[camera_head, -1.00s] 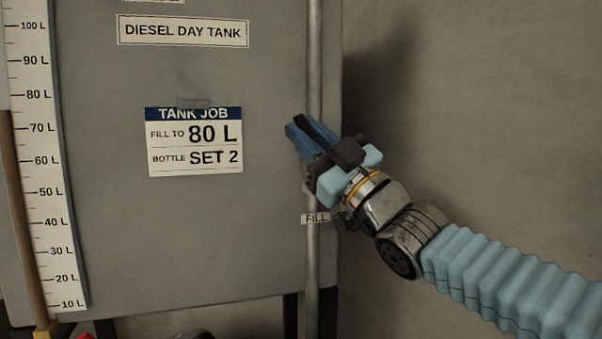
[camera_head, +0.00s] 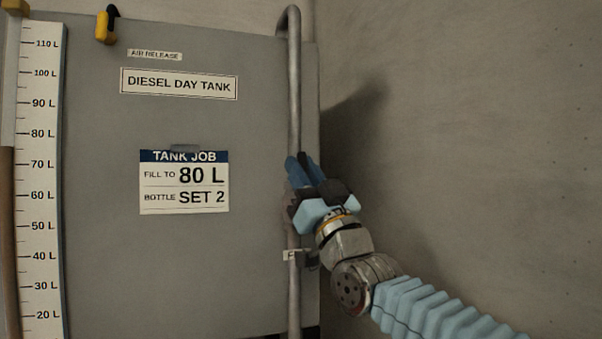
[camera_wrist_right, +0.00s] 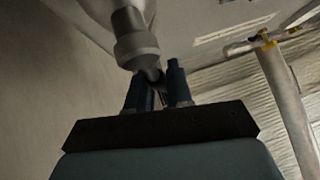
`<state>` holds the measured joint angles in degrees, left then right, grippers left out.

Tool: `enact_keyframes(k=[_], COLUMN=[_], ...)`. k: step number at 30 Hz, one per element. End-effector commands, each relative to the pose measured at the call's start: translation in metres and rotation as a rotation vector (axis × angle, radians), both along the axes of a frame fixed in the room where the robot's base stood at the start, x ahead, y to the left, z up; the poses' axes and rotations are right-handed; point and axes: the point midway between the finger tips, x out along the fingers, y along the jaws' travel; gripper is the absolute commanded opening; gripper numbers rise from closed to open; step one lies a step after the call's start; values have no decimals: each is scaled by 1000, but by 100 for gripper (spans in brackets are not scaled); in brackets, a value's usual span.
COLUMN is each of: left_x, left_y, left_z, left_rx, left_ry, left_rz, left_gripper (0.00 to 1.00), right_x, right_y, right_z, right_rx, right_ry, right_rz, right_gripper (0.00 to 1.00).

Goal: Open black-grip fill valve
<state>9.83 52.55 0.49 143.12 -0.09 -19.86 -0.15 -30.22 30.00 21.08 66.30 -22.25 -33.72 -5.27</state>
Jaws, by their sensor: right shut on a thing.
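In the right wrist view, the fingers (camera_wrist_right: 160,85) close on a narrow dark part just below a grey pipe fitting (camera_wrist_right: 135,45). The valve's exact angle cannot be told. My left gripper is out of view.
The diesel day tank (camera_head: 200,110) carries a TANK JOB card (camera_head: 184,182) reading fill to 80 L. A litre scale (camera_head: 40,180) stands at left beside a brown column (camera_head: 8,230) reaching about 75 L. A yellow-and-black handle (camera_head: 106,25) is at the top. A bare wall is at right.

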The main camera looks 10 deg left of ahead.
Motion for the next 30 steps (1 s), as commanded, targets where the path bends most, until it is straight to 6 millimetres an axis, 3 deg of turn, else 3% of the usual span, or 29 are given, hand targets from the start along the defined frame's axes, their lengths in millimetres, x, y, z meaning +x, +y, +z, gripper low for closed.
enact_keyframes(k=[6, 7, 10, 20, 30], left_x=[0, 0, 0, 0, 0], left_y=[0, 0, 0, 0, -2], left_z=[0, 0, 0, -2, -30], left_rx=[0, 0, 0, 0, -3], left_ry=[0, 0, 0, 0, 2], left_rz=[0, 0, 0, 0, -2], left_gripper=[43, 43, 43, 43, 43], right_x=[1, 1, 1, -1, -33], right_y=[-1, -1, -1, -2, -38], right_z=[-1, -1, -1, -2, -52], right_rx=[-2, -2, -2, -1, -3], right_ry=[0, 0, 0, -1, -2], right_rz=[-3, -3, -3, -1, -4], right_gripper=[0, 25, 40, 40, 40])
